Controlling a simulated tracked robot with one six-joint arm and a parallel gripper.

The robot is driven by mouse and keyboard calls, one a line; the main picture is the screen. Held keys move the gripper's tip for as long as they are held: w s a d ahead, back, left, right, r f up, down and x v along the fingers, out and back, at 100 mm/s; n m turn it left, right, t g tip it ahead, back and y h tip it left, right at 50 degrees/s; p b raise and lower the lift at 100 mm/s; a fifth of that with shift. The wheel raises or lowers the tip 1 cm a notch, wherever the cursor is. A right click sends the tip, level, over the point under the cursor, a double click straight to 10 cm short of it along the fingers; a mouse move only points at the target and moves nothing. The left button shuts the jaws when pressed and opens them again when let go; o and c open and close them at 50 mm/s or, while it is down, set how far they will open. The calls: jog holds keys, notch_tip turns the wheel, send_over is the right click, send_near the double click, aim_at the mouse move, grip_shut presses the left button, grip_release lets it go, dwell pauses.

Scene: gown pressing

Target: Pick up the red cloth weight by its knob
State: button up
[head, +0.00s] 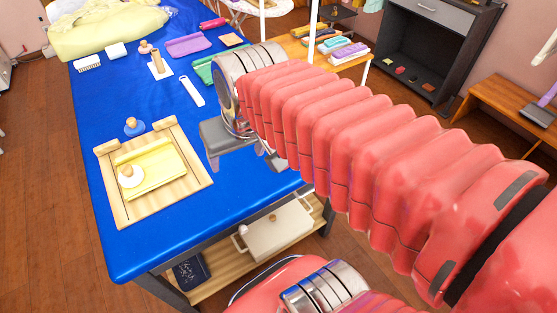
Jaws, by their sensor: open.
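I cannot make out a red cloth weight in the head view; my arm covers part of the blue table. A blue weight with a wooden knob (134,126) stands on the table beyond the wooden board. A white weight with a wooden knob (129,176) sits on a folded yellow cloth (160,169) on the board (191,182). My gripper (246,153) is open over the right side of the table, to the right of the board. Nothing shows between its jaws, though the arm partly hides them.
The blue table (130,247) is bare along its near edge. Purple cloth (187,45), green cloth (204,70) and a white strip (192,91) lie farther back. Yellow fabric (105,30) is heaped at the far left. A pale lidded box (277,230) sits on the lower shelf.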

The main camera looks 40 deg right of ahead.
jog(key=shift+o, duration=1.4)
jog(key=w+d+f+m+g, duration=0.2)
jog(key=w+d+f+m, duration=0.2)
jog(key=w+d, duration=0.3)
jog(key=shift+w+d+g, duration=0.3)
jog(key=shift+w+d, duration=0.05)
jog(key=shift+d, duration=0.7)
jog(key=w+d+f+m+g, duration=0.2)
jog(key=d+f, duration=0.4)
jog(key=d, duration=0.3)
jog(key=shift+w+d+f+m, duration=0.2)
jog(key=shift+w+f+m, duration=0.2)
jog(key=shift+w+m, duration=0.45)
notch_tip(320, 180, down, 8)
jog(key=shift+r, duration=0.25)
jog(key=shift+f, duration=0.55)
jog(key=shift+w+d+f, duration=0.1)
jog(key=shift+d+f, duration=0.05)
jog(key=shift+f, duration=1.2)
jog(key=shift+w+d+f, duration=0.1)
jog(key=shift+f, duration=1.2)
